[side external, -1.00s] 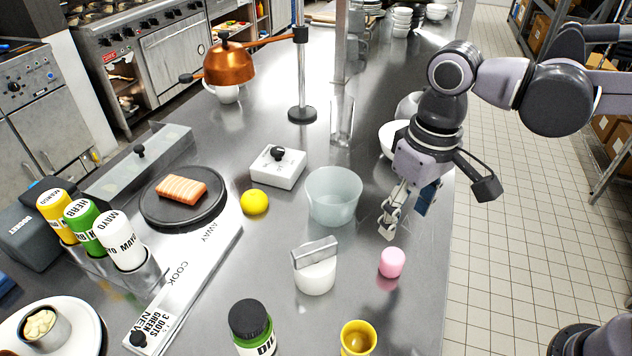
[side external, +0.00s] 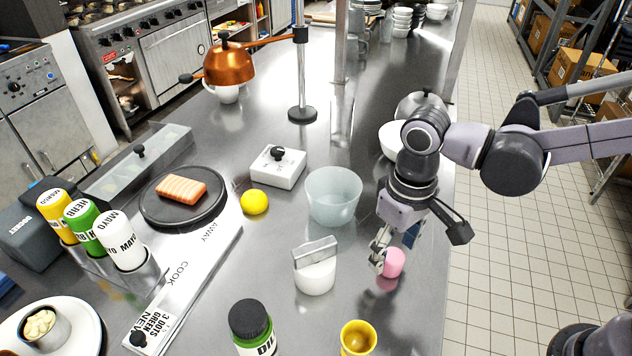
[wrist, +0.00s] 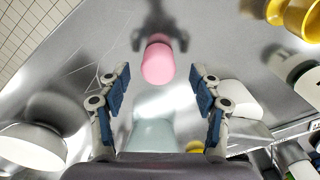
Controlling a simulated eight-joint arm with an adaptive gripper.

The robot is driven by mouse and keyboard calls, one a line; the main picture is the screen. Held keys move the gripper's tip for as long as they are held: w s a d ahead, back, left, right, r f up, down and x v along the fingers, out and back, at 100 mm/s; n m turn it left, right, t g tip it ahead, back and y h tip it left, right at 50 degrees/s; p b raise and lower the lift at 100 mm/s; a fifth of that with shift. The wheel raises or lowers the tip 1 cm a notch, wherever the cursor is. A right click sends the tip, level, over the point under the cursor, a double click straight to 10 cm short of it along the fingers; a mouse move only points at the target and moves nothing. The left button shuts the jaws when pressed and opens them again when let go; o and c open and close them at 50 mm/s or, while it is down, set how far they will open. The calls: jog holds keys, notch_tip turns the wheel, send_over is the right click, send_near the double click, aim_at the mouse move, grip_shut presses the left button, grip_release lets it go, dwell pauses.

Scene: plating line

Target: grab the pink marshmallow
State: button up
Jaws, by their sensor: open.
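The pink marshmallow (side external: 395,263) stands on the steel counter near its right edge in the side view. In the wrist view the marshmallow (wrist: 158,64) is ahead of the fingertips, a little above the gap's middle line. My gripper (side external: 381,256) is low over the counter, right beside the marshmallow, and partly overlaps its left side in the side view. In the wrist view my gripper (wrist: 160,75) is open, with one blue-padded finger on each side and nothing between the pads. I cannot tell whether a finger touches the marshmallow.
A yellow cup (side external: 358,338) and a dark-lidded jar (side external: 251,325) are in front. A white bowl (side external: 392,140) stands behind my arm.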

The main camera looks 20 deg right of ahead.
aim_at(394, 255)
jog(key=shift+d+f, duration=0.1)
jog(key=shift+f, duration=1.5)
jog(key=c, duration=0.8)
